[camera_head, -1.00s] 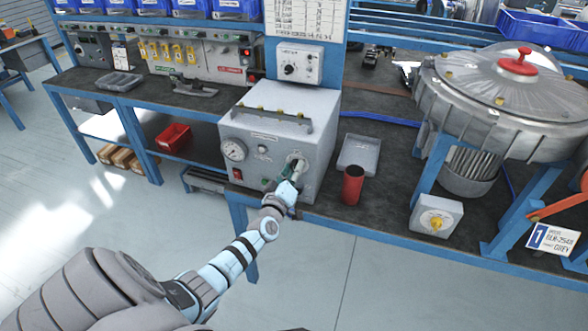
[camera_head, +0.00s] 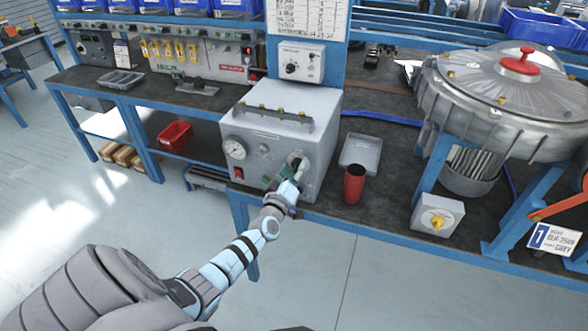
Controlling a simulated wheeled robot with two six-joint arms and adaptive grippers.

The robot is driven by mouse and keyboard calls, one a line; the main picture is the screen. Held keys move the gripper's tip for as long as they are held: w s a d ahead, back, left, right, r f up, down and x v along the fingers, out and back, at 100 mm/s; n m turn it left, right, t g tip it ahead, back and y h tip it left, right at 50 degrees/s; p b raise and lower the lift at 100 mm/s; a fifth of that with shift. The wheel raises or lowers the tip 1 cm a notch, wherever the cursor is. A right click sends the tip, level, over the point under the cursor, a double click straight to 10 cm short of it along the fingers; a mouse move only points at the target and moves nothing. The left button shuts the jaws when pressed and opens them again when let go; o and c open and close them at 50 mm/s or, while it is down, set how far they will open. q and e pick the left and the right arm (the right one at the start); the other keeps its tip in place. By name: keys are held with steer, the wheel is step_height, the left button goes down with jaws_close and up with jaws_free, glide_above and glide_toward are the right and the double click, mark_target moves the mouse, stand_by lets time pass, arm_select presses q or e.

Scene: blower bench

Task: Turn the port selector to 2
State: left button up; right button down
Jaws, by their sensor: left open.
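A grey test box (camera_head: 262,140) with a round gauge (camera_head: 235,149) stands on the bench. A round selector (camera_head: 297,160) with a dark face is at the right of its front panel. My left gripper (camera_head: 291,174) is open at this selector, and its fingers cover part of it. I cannot tell whether the fingers touch the selector, and its setting is not readable. My right gripper is not in view.
A red cup (camera_head: 354,184) and a grey tray (camera_head: 361,153) stand just right of the box. A yellow-knobbed box (camera_head: 437,215) and a large blower housing (camera_head: 505,95) are farther right. A wall box with a black knob (camera_head: 292,68) is behind.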

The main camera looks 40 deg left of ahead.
arm_select(q)
steer(key=v, duration=1.2)
steer(key=shift+w, duration=0.15)
